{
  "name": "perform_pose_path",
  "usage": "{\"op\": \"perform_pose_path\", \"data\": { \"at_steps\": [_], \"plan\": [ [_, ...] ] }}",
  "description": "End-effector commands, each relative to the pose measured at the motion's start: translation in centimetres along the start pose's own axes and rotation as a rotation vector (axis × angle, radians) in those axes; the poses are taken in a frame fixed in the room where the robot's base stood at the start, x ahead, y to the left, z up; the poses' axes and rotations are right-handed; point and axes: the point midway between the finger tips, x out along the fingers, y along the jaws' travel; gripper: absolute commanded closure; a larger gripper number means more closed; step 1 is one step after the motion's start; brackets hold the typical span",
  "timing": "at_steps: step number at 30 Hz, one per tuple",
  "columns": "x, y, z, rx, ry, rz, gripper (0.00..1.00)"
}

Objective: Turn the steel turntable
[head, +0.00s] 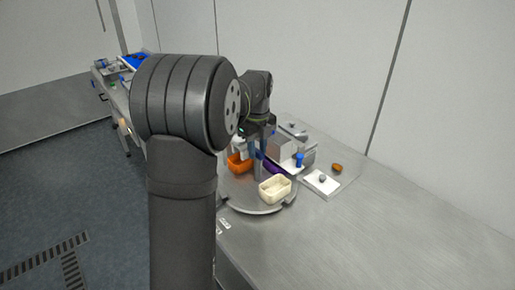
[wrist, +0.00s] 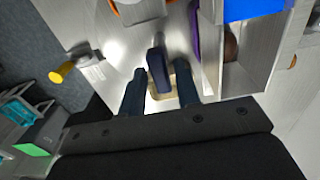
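The steel turntable (head: 247,204) is a round disc at the bench's near left edge; its bright surface also fills the middle of the wrist view (wrist: 115,45). It carries a cream tray (head: 275,190), an orange tray (head: 238,167) and a purple tray (head: 272,166). A dark blue upright block or peg (wrist: 158,72) stands between the fingers of my gripper (wrist: 161,68) in the wrist view. Slim gaps show on both sides of it, so my gripper looks open around it, apart from it. In the head view my gripper (head: 260,162) is low over the disc, partly hidden by my arm.
A white pad (head: 321,183) with a small grey item lies right of the turntable, a brown date (head: 336,168) behind it. A metal box (head: 282,148) and a blue cylinder (head: 299,160) stand close behind. A yellow knob (wrist: 56,76) shows in the wrist view. The bench's front right is clear.

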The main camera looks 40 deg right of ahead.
Motion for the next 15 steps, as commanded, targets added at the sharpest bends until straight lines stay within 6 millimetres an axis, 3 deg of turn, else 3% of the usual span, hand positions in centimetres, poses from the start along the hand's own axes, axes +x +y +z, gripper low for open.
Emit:
{"op": "perform_pose_path", "data": {
  "at_steps": [10,15],
  "plan": [
    [-0.1,0.0,0.0,0.000,0.000,0.000,0.62],
    [-1.8,0.0,0.0,0.000,-0.001,-0.002,0.62]
  ]
}}
